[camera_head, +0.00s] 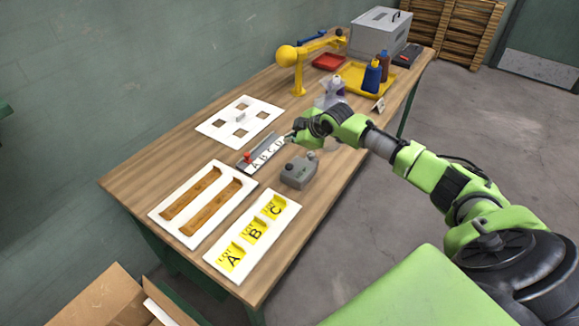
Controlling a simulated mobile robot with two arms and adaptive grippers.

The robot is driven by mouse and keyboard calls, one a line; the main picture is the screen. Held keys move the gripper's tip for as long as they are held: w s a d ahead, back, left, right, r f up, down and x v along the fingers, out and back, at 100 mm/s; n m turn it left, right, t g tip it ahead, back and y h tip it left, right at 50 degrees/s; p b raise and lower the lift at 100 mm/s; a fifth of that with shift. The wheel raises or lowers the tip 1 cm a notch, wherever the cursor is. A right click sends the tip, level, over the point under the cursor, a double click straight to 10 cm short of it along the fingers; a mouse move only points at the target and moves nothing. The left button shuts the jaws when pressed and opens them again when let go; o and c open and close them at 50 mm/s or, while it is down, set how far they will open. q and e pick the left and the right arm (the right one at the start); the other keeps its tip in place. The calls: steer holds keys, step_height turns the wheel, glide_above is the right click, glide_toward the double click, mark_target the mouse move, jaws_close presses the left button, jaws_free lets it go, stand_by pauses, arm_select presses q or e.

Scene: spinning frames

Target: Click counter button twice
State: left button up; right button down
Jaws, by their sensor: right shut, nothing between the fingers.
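A small grey box-shaped device (298,175) sits on the wooden table near its right-hand edge. It looks like the counter; it has a raised top, but its button is too small to make out clearly. My right gripper (292,139) reaches in from the right, over the table just behind the grey device and beside the lettered strip (268,150). It is shut, with nothing held. It appears apart from the device, though its exact height is hard to tell. My left gripper is not in view.
On the table (130,181) are a white board with brown slots (166,218), a white board with yellow A, B, C areas (280,228), a white plate with square holes (240,107) and a yellow arm-shaped stand (300,72). Bottles on a yellow tray (351,83) stand farther back.

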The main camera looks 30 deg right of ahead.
steer(key=shift+f, duration=0.1)
steer(key=b, duration=0.7)
glide_above(290, 167)
step_height(290, 167, down, 7)
steer(key=shift+f, duration=0.8)
steer(key=shift+f, duration=0.15)
steer(key=shift+f+b, duration=0.25)
steer(key=shift+b, duration=0.05)
steer(key=shift+f+b, duration=0.35)
steer(key=shift+f, duration=0.35)
stand_by(0.9)
stand_by(0.4)
steer(key=shift+r+p, duration=0.95)
steer(key=shift+r, duration=0.1)
